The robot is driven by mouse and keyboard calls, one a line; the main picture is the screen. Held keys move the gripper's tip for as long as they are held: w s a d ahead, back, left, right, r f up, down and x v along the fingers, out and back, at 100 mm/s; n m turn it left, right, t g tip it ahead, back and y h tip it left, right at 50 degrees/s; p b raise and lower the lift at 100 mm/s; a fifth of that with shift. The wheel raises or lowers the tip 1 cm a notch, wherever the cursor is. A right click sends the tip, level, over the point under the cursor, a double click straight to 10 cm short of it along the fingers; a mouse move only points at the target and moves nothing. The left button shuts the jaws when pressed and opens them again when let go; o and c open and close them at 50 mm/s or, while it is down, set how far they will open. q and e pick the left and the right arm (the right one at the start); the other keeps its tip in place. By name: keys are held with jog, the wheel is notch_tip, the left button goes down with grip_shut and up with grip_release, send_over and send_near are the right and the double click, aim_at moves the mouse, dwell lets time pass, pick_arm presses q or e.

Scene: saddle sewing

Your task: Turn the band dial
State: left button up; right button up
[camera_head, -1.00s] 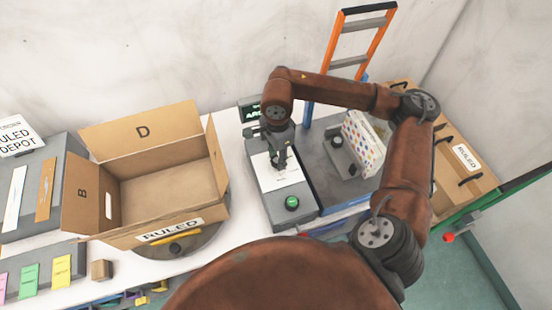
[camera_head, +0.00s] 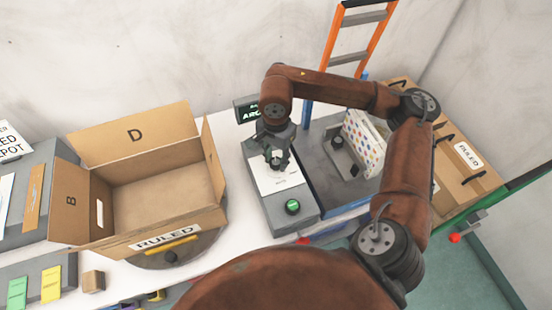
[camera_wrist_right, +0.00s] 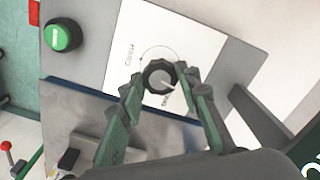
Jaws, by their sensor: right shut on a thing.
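The band dial (camera_wrist_right: 159,76) is a dark round knob with a pale pointer mark, set on a white printed plate (camera_wrist_right: 190,30). In the right wrist view the fingers of my right gripper (camera_wrist_right: 158,82) stand on both sides of the dial, shut on it. In the head view my right gripper (camera_head: 277,160) reaches down onto the white plate of the grey device (camera_head: 295,222), and it hides most of the dial. The device has a green button (camera_head: 292,207), which also shows in the right wrist view (camera_wrist_right: 62,36). My left gripper is not in view.
An open cardboard box (camera_head: 150,195) stands on a round turntable to the left. A small display (camera_head: 246,110) is behind the device. A dotted pack (camera_head: 362,143) stands in a grey holder on the right. An orange ladder-like frame (camera_head: 361,45) rises behind.

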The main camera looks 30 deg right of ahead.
aim_at(276, 162)
jog(key=o, duration=1.2)
jog(key=shift+c, duration=0.2)
notch_tip(276, 162, up, 12)
